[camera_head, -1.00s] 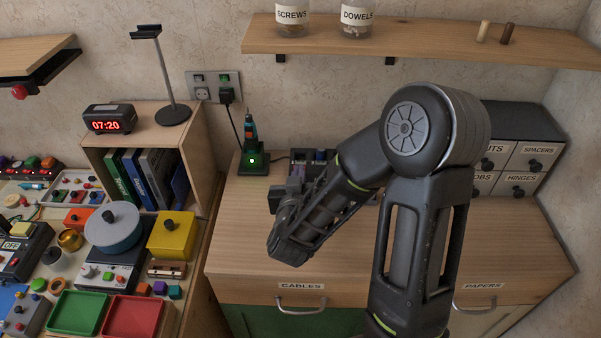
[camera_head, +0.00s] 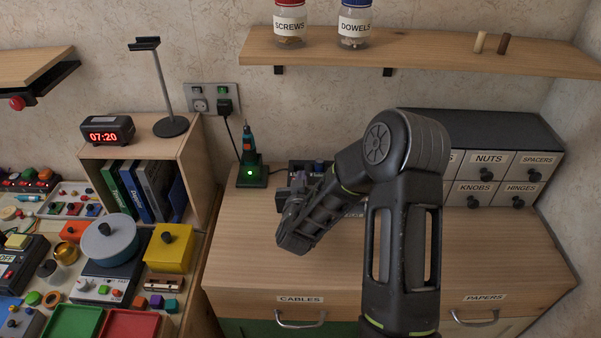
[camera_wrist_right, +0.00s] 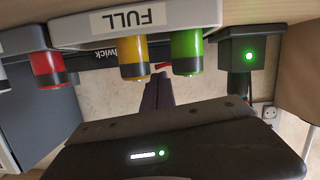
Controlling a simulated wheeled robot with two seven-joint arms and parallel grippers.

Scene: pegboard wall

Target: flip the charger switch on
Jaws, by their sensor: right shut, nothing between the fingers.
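The charger (camera_head: 252,177) is a dark stand with a lit green light and a teal-and-black tool upright in it. In the right wrist view the charger (camera_wrist_right: 249,57) is at upper right and part of the socket plate (camera_wrist_right: 270,112) at the right edge. My right gripper (camera_head: 281,200) is to the right of the charger and apart from it. Its fingers (camera_wrist_right: 156,92) are shut and empty. My left gripper is out of view.
A shelf (camera_head: 420,48) with jars hangs above. A drawer cabinet (camera_head: 490,176) stands at right. The cabinet top (camera_head: 240,255) is clear in front.

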